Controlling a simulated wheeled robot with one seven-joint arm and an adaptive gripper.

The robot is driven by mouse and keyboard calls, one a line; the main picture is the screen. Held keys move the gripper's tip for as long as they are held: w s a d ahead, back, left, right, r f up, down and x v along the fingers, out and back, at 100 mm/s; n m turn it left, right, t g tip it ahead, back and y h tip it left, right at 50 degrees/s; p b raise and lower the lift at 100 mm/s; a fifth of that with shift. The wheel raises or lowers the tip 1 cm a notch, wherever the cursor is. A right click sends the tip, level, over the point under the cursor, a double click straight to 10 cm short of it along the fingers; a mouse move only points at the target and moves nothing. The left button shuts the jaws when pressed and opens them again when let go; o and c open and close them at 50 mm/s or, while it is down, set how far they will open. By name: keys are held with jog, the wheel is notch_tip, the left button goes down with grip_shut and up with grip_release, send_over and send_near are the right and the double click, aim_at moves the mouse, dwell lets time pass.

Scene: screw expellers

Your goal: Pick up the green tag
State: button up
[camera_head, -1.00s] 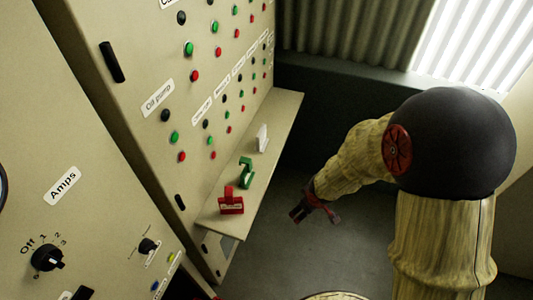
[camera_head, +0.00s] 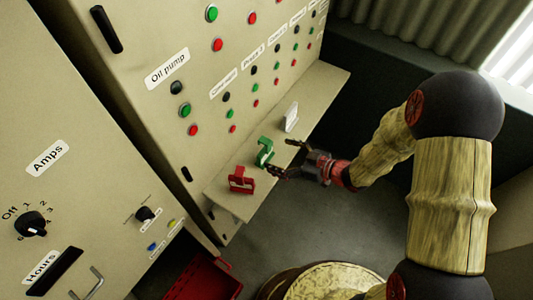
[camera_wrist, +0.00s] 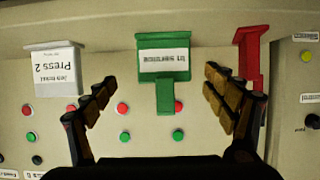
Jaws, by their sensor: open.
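The green tag (camera_head: 265,151) stands on a narrow shelf (camera_head: 232,201) between a red tag (camera_head: 241,181) and a white tag (camera_head: 291,117). In the wrist view the green tag (camera_wrist: 164,58) carries a white label and is upside down in the picture, centred between the fingers. My gripper (camera_head: 284,158) is open and empty, just to the right of the green tag in the head view. In the wrist view my gripper (camera_wrist: 160,100) has one finger on each side of the tag's line, with visible gaps.
In the wrist view the white tag (camera_wrist: 55,69) is beyond the left finger, and the red tag (camera_wrist: 250,55) is close to the right finger. A panel with buttons (camera_head: 177,87) rises behind the shelf. A red bin (camera_head: 205,279) sits on the floor below.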

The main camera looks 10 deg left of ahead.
aim_at(265, 152)
jog(key=x, duration=0.2)
jog(key=b+x, duration=0.1)
jog(key=x, duration=0.3)
jog(key=shift+s+a, duration=0.2)
jog(key=shift+c, duration=1)
jog(key=c, duration=1.1)
